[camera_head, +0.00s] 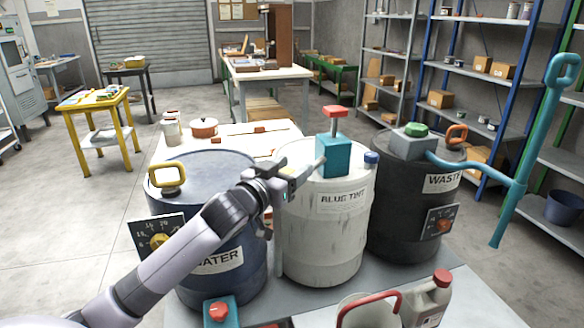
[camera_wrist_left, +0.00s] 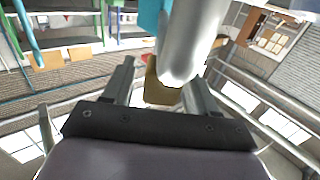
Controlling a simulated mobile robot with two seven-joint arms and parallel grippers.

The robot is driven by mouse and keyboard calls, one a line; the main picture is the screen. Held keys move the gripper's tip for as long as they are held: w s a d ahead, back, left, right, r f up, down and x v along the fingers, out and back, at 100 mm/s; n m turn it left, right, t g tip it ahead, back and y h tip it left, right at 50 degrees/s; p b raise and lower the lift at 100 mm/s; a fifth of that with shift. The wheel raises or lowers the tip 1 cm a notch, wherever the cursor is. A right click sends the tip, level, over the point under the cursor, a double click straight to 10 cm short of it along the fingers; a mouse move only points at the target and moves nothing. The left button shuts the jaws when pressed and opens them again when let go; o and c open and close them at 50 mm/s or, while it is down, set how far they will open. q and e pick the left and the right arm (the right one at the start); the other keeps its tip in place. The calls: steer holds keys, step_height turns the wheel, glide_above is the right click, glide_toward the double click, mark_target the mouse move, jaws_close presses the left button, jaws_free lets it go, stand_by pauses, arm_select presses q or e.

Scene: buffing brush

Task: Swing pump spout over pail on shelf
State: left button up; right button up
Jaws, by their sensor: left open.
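A teal pump body (camera_head: 333,156) with a red top (camera_head: 336,112) stands on the white BLUE TINT drum (camera_head: 322,240). Its silver spout shows large in the left wrist view (camera_wrist_left: 192,40), with a brownish tip (camera_wrist_left: 158,94). My left gripper (camera_head: 287,182) is open beside the pump, over the gap between the blue and white drums. Its fingers (camera_wrist_left: 160,85) lie on either side of the spout end; contact cannot be told. A pale pail (camera_head: 368,312) with a red handle stands on the grey front ledge, cut off by the bottom edge. My right gripper is not in view.
The blue WATER drum (camera_head: 215,240) stands left and the dark WASTE drum (camera_head: 405,220) right, with a teal bent pipe (camera_head: 522,165) beyond. A white jug (camera_head: 433,300) with a red cap stands by the pail. A dark blue bucket (camera_head: 564,208) is on the right shelf.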

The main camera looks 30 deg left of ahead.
arm_select(q)
steer(key=shift+w, duration=0.25)
jaws_close()
steer(key=shift+d, duration=0.1)
